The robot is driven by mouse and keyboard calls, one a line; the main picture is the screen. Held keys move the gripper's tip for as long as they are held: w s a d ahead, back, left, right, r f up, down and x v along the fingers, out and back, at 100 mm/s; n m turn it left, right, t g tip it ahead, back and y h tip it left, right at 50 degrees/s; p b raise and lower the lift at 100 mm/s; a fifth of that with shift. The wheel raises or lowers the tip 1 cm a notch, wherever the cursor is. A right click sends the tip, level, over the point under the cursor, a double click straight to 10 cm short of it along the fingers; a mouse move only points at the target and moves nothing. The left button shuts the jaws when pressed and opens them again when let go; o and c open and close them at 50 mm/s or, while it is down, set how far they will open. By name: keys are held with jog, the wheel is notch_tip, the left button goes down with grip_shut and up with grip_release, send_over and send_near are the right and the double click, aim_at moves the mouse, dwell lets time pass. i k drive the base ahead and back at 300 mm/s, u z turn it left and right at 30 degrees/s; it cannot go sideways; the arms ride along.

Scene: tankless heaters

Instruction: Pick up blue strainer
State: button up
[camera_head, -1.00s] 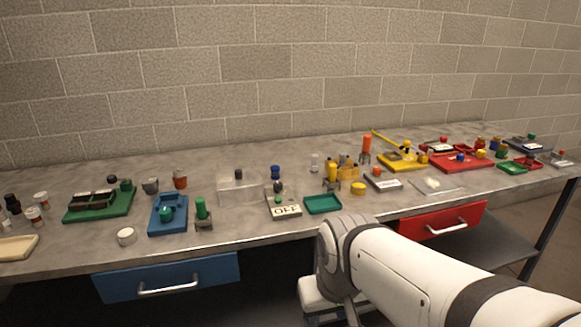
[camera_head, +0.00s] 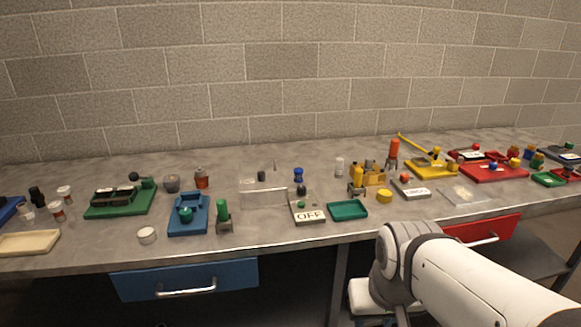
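No thing is plainly a strainer at this size. A small dark item with a bright blue top (camera_head: 298,175) stands upright at mid-bench, behind the OFF plate. A blue tray-like piece (camera_head: 181,224) with a green round part on it lies left of centre. Part of another blue object (camera_head: 9,211) shows at the far left edge. I cannot tell which of these is the blue strainer. My white arm reaches in from the lower right, in front of the bench. Its fingers do not show, and nothing on the bench is touched by it.
The grey bench (camera_head: 300,238) is crowded. A clear box (camera_head: 263,198), a green tray (camera_head: 347,210), the OFF plate (camera_head: 309,216) and a green upright piece (camera_head: 223,214) are near its middle. Blue (camera_head: 188,281) and red (camera_head: 492,234) drawers are below. A block wall is behind.

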aim_at(298, 172)
jog(key=i, duration=1.4)
jog(key=z, duration=0.05)
